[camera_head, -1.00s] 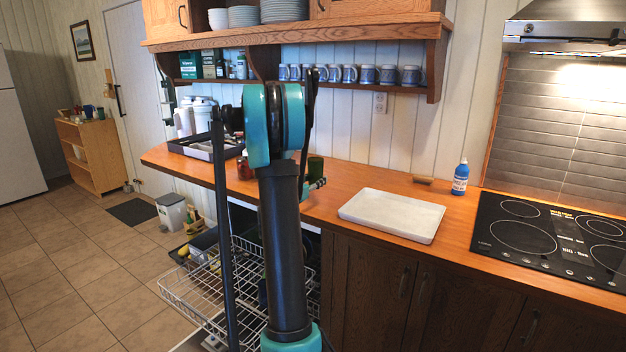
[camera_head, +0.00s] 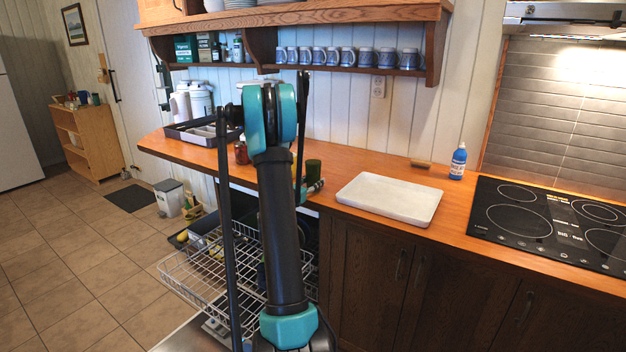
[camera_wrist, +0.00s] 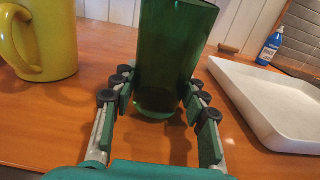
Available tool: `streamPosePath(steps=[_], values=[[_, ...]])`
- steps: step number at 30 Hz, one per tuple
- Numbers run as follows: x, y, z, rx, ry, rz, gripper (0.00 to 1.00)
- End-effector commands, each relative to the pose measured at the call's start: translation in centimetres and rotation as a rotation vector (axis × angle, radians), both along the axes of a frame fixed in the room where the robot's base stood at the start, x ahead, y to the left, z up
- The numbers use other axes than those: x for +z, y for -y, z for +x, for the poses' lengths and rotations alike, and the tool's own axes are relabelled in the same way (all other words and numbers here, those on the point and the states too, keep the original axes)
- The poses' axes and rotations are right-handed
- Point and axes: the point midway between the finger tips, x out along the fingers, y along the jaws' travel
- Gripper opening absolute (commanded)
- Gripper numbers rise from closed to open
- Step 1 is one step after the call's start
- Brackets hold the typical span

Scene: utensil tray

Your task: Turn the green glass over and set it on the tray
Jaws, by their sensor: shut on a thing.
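The green glass (camera_wrist: 172,55) is between the two fingers of my gripper (camera_wrist: 157,98) in the wrist view, and the fingers are shut on its lower part. It looks upright, with its wider end at the top. I cannot tell whether its base touches the counter. In the head view the glass (camera_head: 313,171) and my gripper (camera_head: 315,187) show just right of my arm, left of the tray. The white tray (camera_head: 389,199) lies empty on the wooden counter; its left part shows in the wrist view (camera_wrist: 262,97).
A yellow mug (camera_wrist: 40,38) stands left of the glass. A blue bottle (camera_head: 458,162) stands behind the tray, by the black cooktop (camera_head: 545,222). A red jar (camera_head: 241,153) and a utensil tray (camera_head: 195,137) are farther left. A wire dish rack (camera_head: 205,278) extends below the counter.

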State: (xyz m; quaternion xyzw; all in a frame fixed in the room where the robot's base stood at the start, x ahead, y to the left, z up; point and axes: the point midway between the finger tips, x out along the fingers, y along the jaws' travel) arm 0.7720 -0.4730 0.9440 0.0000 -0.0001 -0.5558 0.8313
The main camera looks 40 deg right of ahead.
Motion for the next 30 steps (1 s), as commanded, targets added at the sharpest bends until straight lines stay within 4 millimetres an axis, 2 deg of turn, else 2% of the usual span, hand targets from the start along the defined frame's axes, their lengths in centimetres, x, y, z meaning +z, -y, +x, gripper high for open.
streamPosePath(steps=[30], values=[[-0.68, 0.01, 0.03, 0.000, 0.000, 0.000, 0.03]])
